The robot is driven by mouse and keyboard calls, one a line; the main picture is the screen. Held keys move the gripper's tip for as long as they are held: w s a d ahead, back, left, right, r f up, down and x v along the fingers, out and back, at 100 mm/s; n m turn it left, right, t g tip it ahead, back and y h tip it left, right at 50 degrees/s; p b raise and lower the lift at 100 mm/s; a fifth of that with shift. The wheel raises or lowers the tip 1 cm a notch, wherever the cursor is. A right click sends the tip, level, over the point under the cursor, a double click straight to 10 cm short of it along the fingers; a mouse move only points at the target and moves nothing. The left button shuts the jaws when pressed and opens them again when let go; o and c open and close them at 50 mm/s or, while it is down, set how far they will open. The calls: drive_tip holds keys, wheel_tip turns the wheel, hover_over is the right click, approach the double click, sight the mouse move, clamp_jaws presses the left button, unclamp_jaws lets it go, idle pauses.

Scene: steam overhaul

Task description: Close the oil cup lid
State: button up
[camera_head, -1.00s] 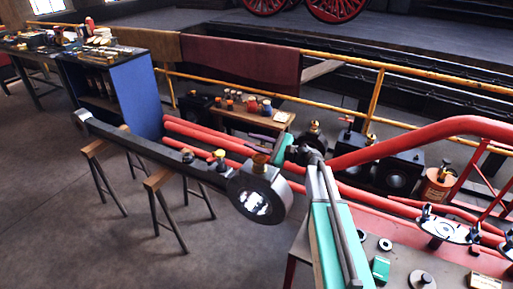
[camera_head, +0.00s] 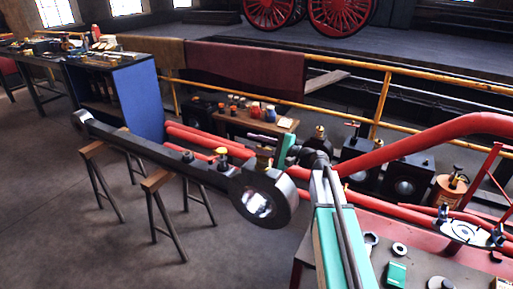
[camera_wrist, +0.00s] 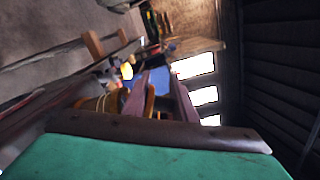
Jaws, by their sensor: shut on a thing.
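The black connecting rod (camera_head: 160,152) lies on trestles, with a large round eye (camera_head: 262,200) at its near end. The brass oil cup (camera_head: 264,160) stands on top of this eye, partly hidden behind my gripper parts. My gripper (camera_head: 258,139), with purplish fingers and a green body, is at the cup from the right. In the wrist view my two fingers (camera_wrist: 159,85) straddle a brass-orange piece (camera_wrist: 151,101), which looks like the oil cup lid, and more brass (camera_wrist: 97,103) shows left of them. The lid's exact angle is hidden.
A smaller brass-topped cup (camera_head: 221,152) stands further along the rod. Red pipes (camera_head: 200,138) run behind it. A blue cabinet (camera_head: 138,100) and a small wooden table (camera_head: 238,121) with jars stand behind. Floor at the lower left is clear.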

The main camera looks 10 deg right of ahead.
drive_tip(key=shift+s+a+n+b, duration=0.1)
drive_tip(key=shift+a+n+b, duration=0.1)
drive_tip(key=shift+n+b, duration=0.3)
idle(0.3)
drive_tip(key=o, duration=0.9)
drive_tip(key=shift+f, duration=0.1)
drive_tip(key=shift+d+f, duration=0.1)
drive_tip(key=shift+f, duration=0.05)
drive_tip(key=shift+s, duration=0.1)
